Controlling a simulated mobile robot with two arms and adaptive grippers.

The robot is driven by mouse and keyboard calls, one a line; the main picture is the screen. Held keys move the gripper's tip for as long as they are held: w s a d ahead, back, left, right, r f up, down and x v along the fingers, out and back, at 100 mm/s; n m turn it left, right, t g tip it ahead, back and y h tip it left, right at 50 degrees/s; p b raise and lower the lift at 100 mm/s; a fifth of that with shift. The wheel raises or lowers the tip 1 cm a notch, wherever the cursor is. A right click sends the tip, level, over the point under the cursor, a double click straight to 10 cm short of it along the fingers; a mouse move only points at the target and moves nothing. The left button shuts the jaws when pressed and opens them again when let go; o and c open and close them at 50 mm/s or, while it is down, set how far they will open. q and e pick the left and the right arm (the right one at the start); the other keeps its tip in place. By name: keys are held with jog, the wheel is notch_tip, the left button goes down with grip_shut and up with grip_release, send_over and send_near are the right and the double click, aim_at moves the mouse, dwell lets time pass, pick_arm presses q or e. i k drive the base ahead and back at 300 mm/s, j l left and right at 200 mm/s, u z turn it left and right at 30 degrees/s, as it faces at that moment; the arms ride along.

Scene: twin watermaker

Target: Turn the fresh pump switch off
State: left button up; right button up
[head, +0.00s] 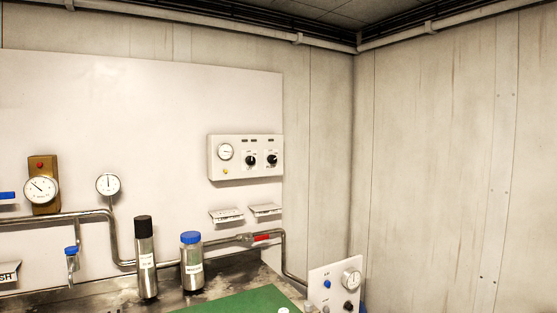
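A white control panel (215,165) is mounted on the white backboard right of centre. It carries a round gauge (225,152), a yellow light or button (226,171) and two black rotary knobs, a left knob (251,161) and a right knob (272,160). Small dark labels sit above the knobs, too small to read. I cannot tell which knob is the fresh pump switch, nor its setting. A second small panel (318,283) at the lower right has a gauge (351,279), a blue knob (327,284) and a dark knob (348,306). Neither gripper is in view.
A metal bench (60,301) runs below, with a green mat (245,303). A black-capped cylinder (146,265) and a blue-capped cylinder (192,268) stand on it. A pipe (165,256) with a red-handled valve (262,237) runs behind them. Two small white shelves or plates (227,215) hang below the panel.

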aim_at(272, 159)
jog(key=i+l+u, duration=0.15)
jog(key=u, duration=0.15)
jog(key=i+l+u, duration=0.1)
jog(key=l+u, duration=0.15)
jog(key=l, duration=0.15)
jog(key=i+l+u, duration=0.1)
jog(key=l+u, duration=0.2)
